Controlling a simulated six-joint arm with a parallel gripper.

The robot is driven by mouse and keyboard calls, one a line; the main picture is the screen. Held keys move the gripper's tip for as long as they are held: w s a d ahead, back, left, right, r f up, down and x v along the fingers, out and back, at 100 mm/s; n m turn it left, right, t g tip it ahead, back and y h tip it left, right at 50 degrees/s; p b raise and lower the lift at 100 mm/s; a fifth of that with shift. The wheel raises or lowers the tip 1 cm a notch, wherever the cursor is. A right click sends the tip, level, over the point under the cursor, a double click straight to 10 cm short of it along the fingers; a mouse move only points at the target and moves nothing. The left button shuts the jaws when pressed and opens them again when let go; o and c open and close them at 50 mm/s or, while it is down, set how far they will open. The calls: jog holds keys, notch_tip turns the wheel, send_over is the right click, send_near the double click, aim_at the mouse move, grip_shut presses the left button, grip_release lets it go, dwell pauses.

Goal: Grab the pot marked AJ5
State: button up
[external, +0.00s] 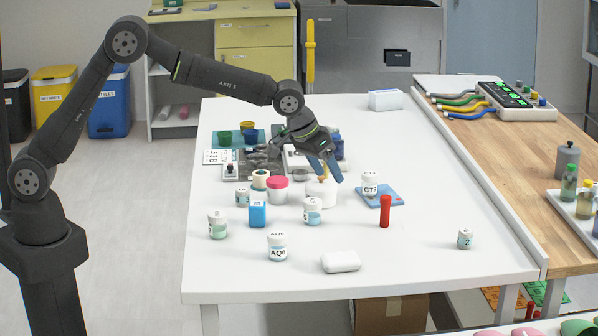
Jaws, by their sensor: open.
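I cannot clearly read AJ5 on any pot. Small white-lidded pots stand on the white table: one reads like AQ6 (277,252) at the front, one reads like CT5 (370,189) on a blue pad, and one shows a 2 (464,239) at the right. The labels on the left pot (217,229), the middle pot (313,213) and the small back-left pot (242,199) are too small or turned away to read. My gripper (327,178) is open and points down above the middle of the table, behind the middle pot and over a white container (326,194).
A blue box (257,213), a pink-lidded jar (277,190) and a tape roll (260,178) crowd the middle left. A red tube (385,212) stands right of centre, and a white block (341,262) lies in front. The right front of the white table (430,285) is mostly clear.

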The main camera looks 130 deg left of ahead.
aim_at(312, 201)
jog(key=s+r+n+g+h, duration=0.3)
jog(key=s, duration=0.3)
jog(key=f, duration=0.3)
jog(key=a+f, duration=0.1)
jog(key=f, duration=0.7)
jog(key=shift+w+a+f, duration=0.1)
jog(key=shift+a+f, duration=0.15)
jog(key=shift+a, duration=0.1)
jog(key=shift+s+a+f, duration=0.1)
jog(key=shift+a+f, duration=0.15)
jog(key=shift+f, duration=0.65)
jog(key=shift+s+a+f, duration=0.1)
jog(key=shift+a+f, duration=0.1)
jog(key=shift+f, duration=0.65)
jog(key=shift+a+f, duration=0.25)
jog(key=shift+f, duration=0.65)
jog(key=shift+c, duration=0.5)
jog(key=c, duration=1)
